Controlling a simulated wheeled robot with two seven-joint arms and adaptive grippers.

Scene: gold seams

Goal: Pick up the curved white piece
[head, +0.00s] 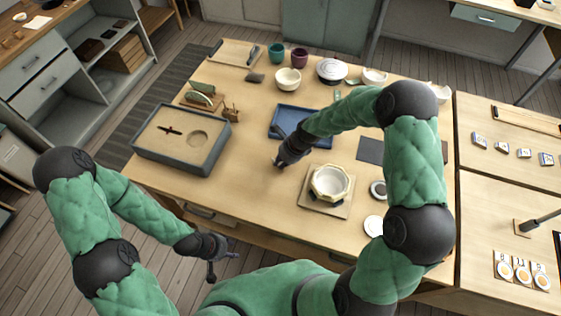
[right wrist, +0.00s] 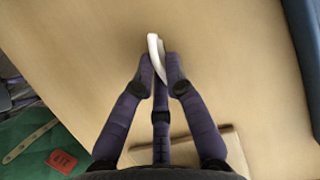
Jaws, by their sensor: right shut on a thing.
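The curved white piece (right wrist: 156,52) is a thin, pale sliver between the fingertips of my right gripper (right wrist: 160,68) in the right wrist view. The fingers are shut on it, and its far end sticks out past the tips. In the head view my right gripper (head: 279,163) is low over the middle of the table, just in front of the blue tray; the piece is too small to make out there. My left gripper (head: 212,276) is off the table's front edge at the lower left, and its finger opening is too small to judge.
The blue tray (head: 284,115) lies behind my right gripper. A white octagonal bowl (head: 330,183) stands on a board (head: 311,201) to its right. A grey sand box (head: 146,149) is at the left. Cups and bowls line the back. The table between box and board is clear.

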